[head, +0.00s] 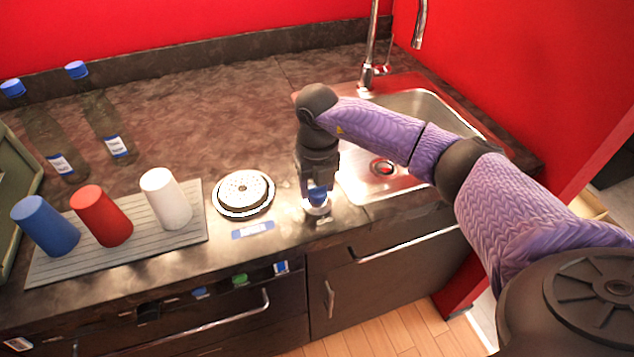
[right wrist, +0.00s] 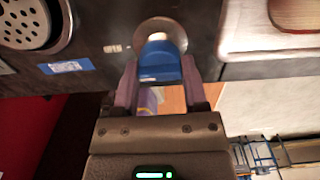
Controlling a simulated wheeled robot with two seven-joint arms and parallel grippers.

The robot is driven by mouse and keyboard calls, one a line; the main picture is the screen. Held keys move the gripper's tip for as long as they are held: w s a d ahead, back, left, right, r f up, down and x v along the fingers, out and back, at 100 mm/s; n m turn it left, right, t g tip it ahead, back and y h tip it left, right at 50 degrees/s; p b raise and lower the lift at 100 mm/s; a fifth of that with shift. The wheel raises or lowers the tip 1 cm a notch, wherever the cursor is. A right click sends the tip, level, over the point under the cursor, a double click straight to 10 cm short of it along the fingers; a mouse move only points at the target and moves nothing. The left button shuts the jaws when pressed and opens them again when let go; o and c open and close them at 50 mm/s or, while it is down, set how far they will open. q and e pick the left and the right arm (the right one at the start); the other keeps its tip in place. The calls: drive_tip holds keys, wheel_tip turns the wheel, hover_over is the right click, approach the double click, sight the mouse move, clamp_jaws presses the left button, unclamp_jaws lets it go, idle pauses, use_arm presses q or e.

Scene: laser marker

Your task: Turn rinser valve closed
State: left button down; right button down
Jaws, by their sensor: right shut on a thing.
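The rinser valve has a blue handle (head: 318,194) on a round metal base at the counter's front edge, right of the round rinser plate (head: 243,193). In the right wrist view, the blue handle (right wrist: 158,66) sits between my fingers, with the pale metal base behind it. My right gripper (head: 317,187) points down from above and is shut on the handle; its fingers (right wrist: 158,80) show on both sides of it. The handle's exact turn angle is hard to tell. My left gripper is not in view.
A sink (head: 408,180) with a tap (head: 371,70) lies to the right. Blue (head: 45,226), red (head: 101,216) and white (head: 165,199) cups stand on a ribbed mat (head: 120,246) at left. Two bottles (head: 103,125) stand behind. A blue-and-white label (head: 253,230) is before the rinser.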

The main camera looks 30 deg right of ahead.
drive_tip(key=n, duration=0.8)
drive_tip(key=shift+n, duration=0.3)
drive_tip(key=n+b, duration=0.1)
drive_tip(key=n, duration=0.3)
drive_tip(key=shift+n, duration=0.3)
drive_tip(key=shift+n+b, duration=0.3)
drive_tip(key=shift+n, duration=2)
drive_tip(key=shift+r, duration=0.1)
drive_tip(key=shift+c, duration=0.6)
unclamp_jaws()
